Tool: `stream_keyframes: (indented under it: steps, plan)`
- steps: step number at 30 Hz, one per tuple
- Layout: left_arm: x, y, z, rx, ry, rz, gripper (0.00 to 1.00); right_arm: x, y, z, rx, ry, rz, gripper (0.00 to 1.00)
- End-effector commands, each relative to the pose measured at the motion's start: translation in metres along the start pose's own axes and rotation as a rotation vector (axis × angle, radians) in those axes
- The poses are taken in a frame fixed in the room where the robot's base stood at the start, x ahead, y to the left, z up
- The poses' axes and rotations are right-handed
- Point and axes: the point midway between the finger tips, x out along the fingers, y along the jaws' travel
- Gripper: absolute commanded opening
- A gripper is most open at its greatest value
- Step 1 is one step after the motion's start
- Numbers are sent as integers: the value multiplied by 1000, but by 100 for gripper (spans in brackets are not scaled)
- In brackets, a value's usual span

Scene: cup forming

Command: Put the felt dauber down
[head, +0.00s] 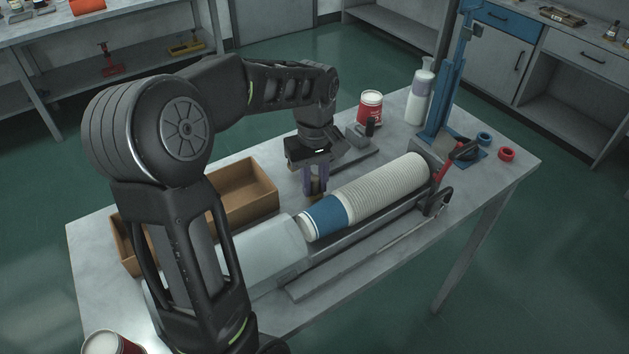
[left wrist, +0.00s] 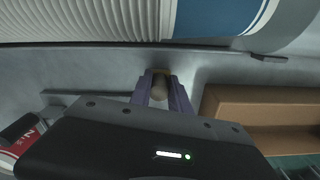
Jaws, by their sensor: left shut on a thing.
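My left gripper (head: 315,188) points down over the table, behind the row of stacked cups. It is shut on a small tan-brown thing (head: 319,196), which looks like the felt dauber. In the left wrist view, the purple fingers (left wrist: 161,96) hold this dauber (left wrist: 159,86) between their tips, close above the grey table. I cannot tell whether its lower end touches the table. My right gripper is not in view.
White ribbed cups (head: 385,188) with a blue end cup (head: 325,217) lie in front of the gripper. A brown open box (head: 250,196) stands to its left. A grey plate (head: 350,154), a red-and-white can (head: 370,106), a bottle (head: 419,97) and a blue stand (head: 440,92) are behind, to the right.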

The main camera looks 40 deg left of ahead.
Motion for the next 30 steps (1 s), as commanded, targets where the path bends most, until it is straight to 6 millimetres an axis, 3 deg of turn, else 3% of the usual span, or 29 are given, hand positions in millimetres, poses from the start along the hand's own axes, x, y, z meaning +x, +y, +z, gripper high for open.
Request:
stream_keyframes:
  steps: [8, 9, 16, 24, 30]
  plan:
    - [4, 0, 0, 0, 0, 0, 0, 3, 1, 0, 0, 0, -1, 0]
    - [3, 0, 0, 0, 0, 0, 24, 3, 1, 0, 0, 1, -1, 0]
    - [3, 0, 0, 0, 0, 0, 43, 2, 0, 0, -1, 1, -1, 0]
    - [2, 0, 0, 0, 0, 0, 44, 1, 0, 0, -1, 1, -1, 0]
    - [-12, 1, -1, -1, 2, 2, 44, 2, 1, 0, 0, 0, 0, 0]
